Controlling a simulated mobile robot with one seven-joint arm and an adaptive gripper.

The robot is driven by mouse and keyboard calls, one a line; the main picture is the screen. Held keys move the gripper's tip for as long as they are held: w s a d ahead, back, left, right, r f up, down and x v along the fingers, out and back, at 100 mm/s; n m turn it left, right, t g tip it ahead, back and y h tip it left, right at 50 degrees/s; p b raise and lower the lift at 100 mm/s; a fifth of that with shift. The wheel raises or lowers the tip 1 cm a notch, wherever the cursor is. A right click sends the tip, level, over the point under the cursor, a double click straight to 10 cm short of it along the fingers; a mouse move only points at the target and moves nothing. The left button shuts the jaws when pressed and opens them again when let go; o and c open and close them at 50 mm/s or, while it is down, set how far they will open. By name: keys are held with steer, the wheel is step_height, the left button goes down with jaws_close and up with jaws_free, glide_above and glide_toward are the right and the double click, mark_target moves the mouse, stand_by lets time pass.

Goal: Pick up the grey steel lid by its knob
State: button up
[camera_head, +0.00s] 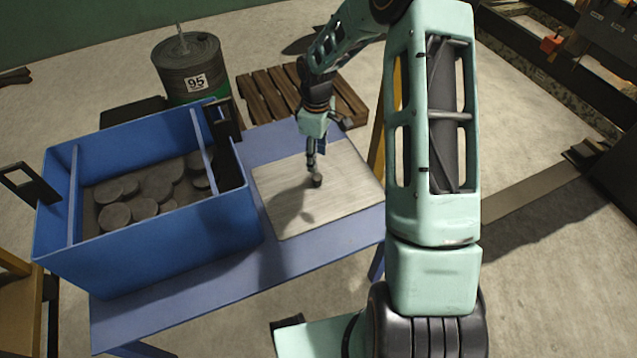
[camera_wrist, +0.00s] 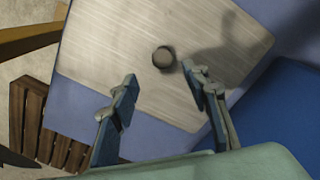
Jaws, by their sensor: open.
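The grey steel lid (camera_head: 345,205) is a flat, brushed square plate lying on the blue table. It also fills much of the wrist view (camera_wrist: 110,45). Its dark round knob (camera_head: 317,181) stands near the middle of the plate and shows whole in the wrist view (camera_wrist: 163,57). My gripper (camera_head: 312,163) is above the plate, close to the knob. In the wrist view my gripper (camera_wrist: 160,80) is open, with its two fingers apart and nothing between them. The knob appears just beyond the fingertips, nearer the right finger. The exact height gap is unclear.
A blue crate (camera_head: 150,250) with several grey discs (camera_head: 150,187) stands on the table (camera_head: 200,318), left of the lid. A wooden pallet (camera_head: 262,95) and a drum marked 95 (camera_head: 185,60) are on the floor behind. Yellow posts (camera_head: 378,130) stand near the table's right side.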

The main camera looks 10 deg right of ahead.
mark_target(317, 176)
steer(key=f+b, duration=0.3)
steer(key=f, duration=0.6)
steer(key=shift+s+f, duration=0.15)
steer(key=shift+s, duration=0.05)
jaws_close()
steer(key=shift+w+r, duration=0.1)
steer(key=shift+r, duration=0.1)
